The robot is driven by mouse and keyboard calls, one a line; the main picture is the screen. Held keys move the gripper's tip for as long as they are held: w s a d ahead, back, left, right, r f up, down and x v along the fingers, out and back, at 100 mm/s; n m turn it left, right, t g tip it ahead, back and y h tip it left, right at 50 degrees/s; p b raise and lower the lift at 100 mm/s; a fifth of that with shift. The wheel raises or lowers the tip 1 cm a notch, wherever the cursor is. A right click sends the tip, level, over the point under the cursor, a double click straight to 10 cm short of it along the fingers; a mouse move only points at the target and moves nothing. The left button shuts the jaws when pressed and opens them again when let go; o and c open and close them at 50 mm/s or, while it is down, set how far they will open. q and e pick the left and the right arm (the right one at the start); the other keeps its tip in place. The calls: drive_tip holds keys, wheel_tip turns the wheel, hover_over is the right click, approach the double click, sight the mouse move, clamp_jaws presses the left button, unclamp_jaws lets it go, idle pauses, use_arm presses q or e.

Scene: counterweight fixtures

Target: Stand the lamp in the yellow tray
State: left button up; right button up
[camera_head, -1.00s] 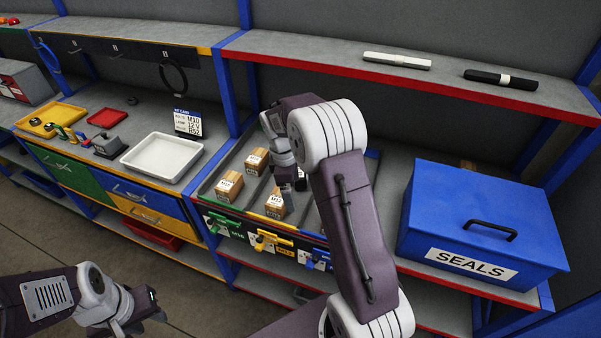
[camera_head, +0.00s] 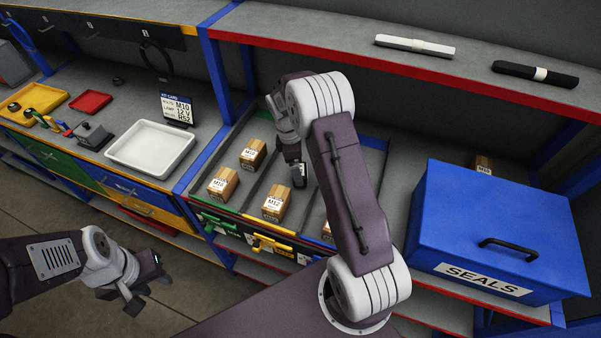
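The yellow tray (camera_head: 58,95) lies on the left bench and holds small dark round items. I cannot make out a lamp for certain; small coloured pieces (camera_head: 68,129) stand by the tray's front, beside a grey block (camera_head: 92,136). My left gripper (camera_head: 148,291) hangs at the lower left over the floor, away from the bench. Its fingers look apart, with nothing between them. My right gripper (camera_head: 299,176) points down over the divided bin, beside the small cartons. Its fingertips are too small and dark to read.
A red tray (camera_head: 91,102) and a white tray (camera_head: 150,147) sit on the left bench. Several cartons (camera_head: 277,202) stand in the bin. A blue SEALS box (camera_head: 495,220) fills the right bench. A shelf (camera_head: 340,50) with two rods overhangs the back.

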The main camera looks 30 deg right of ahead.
drive_tip(key=f, duration=0.1)
drive_tip(key=f+p, duration=0.1)
drive_tip(key=shift+s+d+f, duration=0.2)
drive_tip(key=shift+s+f, duration=0.05)
drive_tip(key=shift+f, duration=0.05)
drive_tip(key=shift+s+f, duration=0.2)
drive_tip(key=shift+f, duration=0.3)
use_arm(q)
drive_tip(key=shift+s+a+r, duration=0.1)
drive_tip(key=shift+s+r, duration=0.05)
drive_tip(key=shift+r, duration=0.3)
drive_tip(key=shift+s+a+r, duration=0.1)
drive_tip(key=shift+s+r, duration=0.05)
drive_tip(key=shift+r, duration=0.25)
